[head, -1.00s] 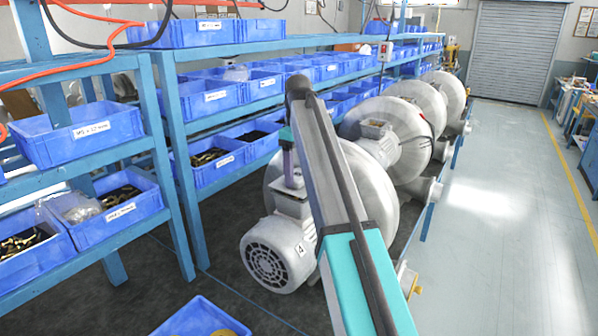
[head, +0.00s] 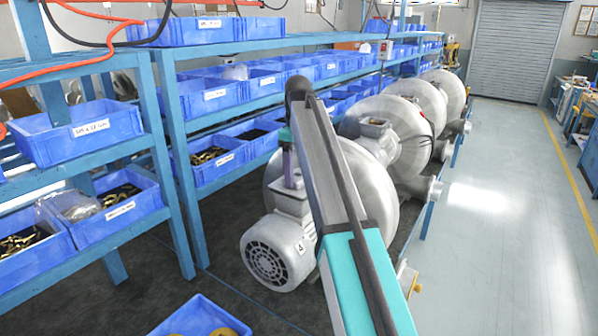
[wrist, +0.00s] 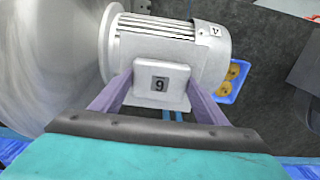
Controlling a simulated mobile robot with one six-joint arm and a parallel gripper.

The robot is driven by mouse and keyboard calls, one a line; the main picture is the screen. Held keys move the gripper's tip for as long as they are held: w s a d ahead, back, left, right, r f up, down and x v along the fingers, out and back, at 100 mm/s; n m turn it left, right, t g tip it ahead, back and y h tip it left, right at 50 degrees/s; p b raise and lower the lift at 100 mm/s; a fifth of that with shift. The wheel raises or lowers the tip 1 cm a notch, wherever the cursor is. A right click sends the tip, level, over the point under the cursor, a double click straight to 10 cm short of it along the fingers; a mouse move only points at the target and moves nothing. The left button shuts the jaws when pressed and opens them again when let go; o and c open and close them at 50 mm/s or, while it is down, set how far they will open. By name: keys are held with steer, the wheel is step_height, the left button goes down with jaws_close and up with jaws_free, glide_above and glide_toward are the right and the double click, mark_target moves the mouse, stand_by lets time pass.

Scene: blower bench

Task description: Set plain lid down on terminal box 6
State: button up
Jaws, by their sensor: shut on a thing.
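My gripper (wrist: 160,79) points down at the near motor, its two purple fingers on either side of a pale grey, squarish block. I take the top of this block as the plain lid (wrist: 143,72), held between the fingertips. The terminal box (head: 290,203) is on top of the near motor, right below my fingers in the head view. Lid and box merge in colour, so I cannot tell whether they touch or a small gap is left.
The near motor (head: 270,256) carries a 4 label and joins a large pale blower housing (head: 365,195). More blowers stand in a row behind. A blue bin with round tan parts (wrist: 228,82) is on the floor beside the motor. Blue shelving (head: 172,150) stands left; the right aisle is clear.

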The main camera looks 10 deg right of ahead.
steer(key=shift+f, duration=0.5)
stand_by(0.9)
steer(key=o, duration=1.2)
steer(key=shift+o, duration=0.2)
